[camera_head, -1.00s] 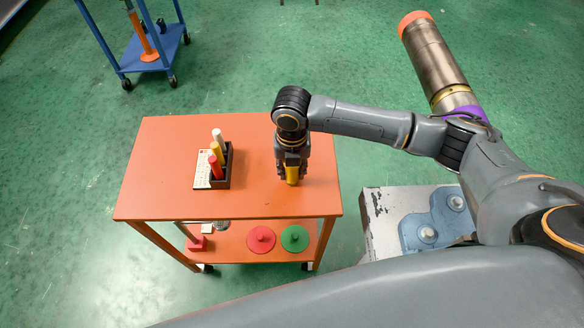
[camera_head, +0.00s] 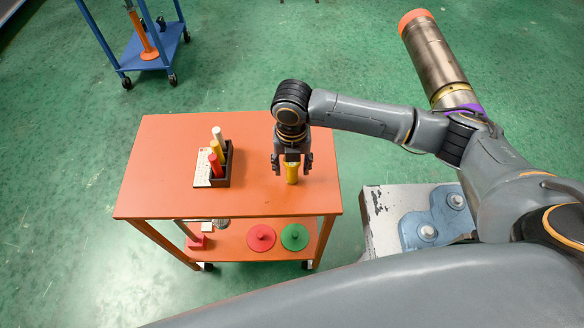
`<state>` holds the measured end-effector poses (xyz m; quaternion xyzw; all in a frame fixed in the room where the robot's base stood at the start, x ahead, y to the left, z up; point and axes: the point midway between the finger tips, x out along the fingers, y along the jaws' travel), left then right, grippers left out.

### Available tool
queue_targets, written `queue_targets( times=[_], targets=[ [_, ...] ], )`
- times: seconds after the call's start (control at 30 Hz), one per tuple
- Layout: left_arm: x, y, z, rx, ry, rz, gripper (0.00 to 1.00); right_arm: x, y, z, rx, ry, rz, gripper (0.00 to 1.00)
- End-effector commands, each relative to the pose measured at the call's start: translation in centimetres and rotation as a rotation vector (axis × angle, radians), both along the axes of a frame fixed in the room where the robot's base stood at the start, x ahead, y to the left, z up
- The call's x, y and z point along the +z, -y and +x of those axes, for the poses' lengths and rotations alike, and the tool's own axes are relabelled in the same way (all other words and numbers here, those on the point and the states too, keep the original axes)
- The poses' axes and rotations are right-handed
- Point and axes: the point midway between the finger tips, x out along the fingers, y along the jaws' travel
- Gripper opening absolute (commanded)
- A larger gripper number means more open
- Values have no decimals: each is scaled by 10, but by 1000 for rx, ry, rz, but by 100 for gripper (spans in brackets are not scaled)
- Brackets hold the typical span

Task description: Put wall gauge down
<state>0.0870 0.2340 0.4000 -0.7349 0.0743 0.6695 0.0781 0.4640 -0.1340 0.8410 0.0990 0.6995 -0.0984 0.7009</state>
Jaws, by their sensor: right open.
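The wall gauge looks to be the short yellow cylinder (camera_head: 292,174) standing upright on the right part of the orange cart's top (camera_head: 250,195). My right gripper (camera_head: 292,168) is above and around it. Its fingers are spread, one on each side, with a gap to the yellow piece. The upper end of the yellow piece is partly hidden by the gripper. My left gripper is not in view.
A dark holder (camera_head: 223,180) with white, yellow and red markers stands beside a white card (camera_head: 202,168) on the cart. Red (camera_head: 261,238) and green (camera_head: 295,237) discs lie on the lower shelf.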

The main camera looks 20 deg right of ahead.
Motion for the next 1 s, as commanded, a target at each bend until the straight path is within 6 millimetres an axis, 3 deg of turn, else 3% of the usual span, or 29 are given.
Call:
queue_targets(
  times=[0.3,0.5,1.0],
  targets=[
    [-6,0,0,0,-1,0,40,69,0,1,1,6,1,53],
    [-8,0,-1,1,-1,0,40,97,0,1,0,2,1,53],
    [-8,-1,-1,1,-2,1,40,106,0,0,0,-1,0,53]
  ],
)
